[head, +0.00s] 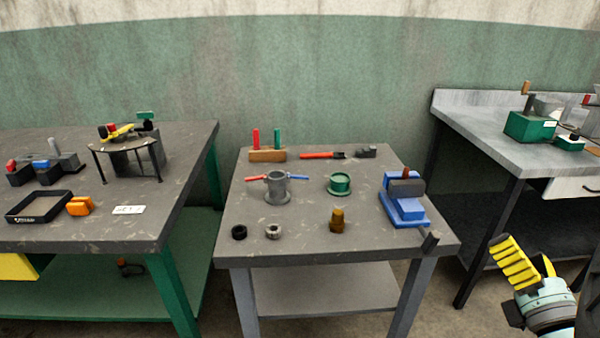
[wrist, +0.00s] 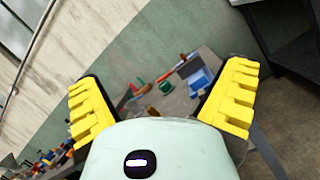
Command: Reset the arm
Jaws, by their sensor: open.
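My gripper (head: 528,262) shows at the lower right of the head view, with yellow ribbed fingers and a pale green body. In the wrist view my gripper (wrist: 165,105) has its two yellow fingers wide apart, with nothing between them. It is in the air to the right of the middle table (head: 310,247), apart from it and in front of the right bench. Part of my arm is cut off by the frame edge.
The middle table holds a grey pot (head: 277,188), a green ring part (head: 340,184), a blue vise (head: 404,205) and a brass part (head: 337,220). A cluttered left table (head: 100,235) and a metal right bench (head: 490,140) flank it. A gap separates the middle table and right bench.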

